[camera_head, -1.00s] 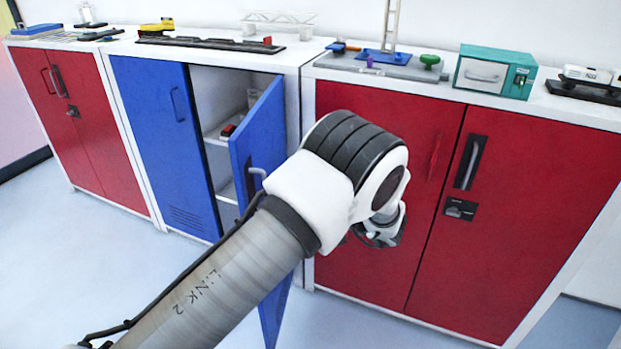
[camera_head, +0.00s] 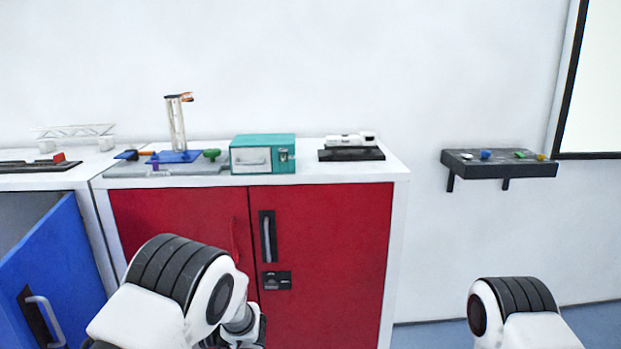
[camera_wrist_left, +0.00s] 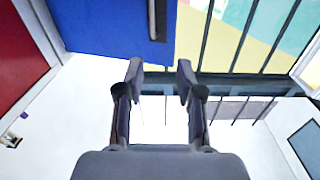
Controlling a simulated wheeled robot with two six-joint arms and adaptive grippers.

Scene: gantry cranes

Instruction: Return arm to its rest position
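My left arm (camera_head: 175,290) comes in at the lower left of the head view, in front of the red cabinet (camera_head: 330,260). My left gripper (camera_wrist_left: 159,66) shows in the left wrist view with its two fingers apart and nothing between them. In the head view the gripper is mostly hidden behind the arm's joint and the lower picture edge. My right arm (camera_head: 520,310) shows only as a joint at the lower right. My right gripper is out of view.
The blue cabinet door (camera_head: 50,270) stands open at the left; its dark handle plate shows. The teal box (camera_head: 262,155), a model crane (camera_head: 178,130) and a white model on a black base (camera_head: 350,148) stand on the cabinet top. A black wall shelf (camera_head: 500,165) projects at right.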

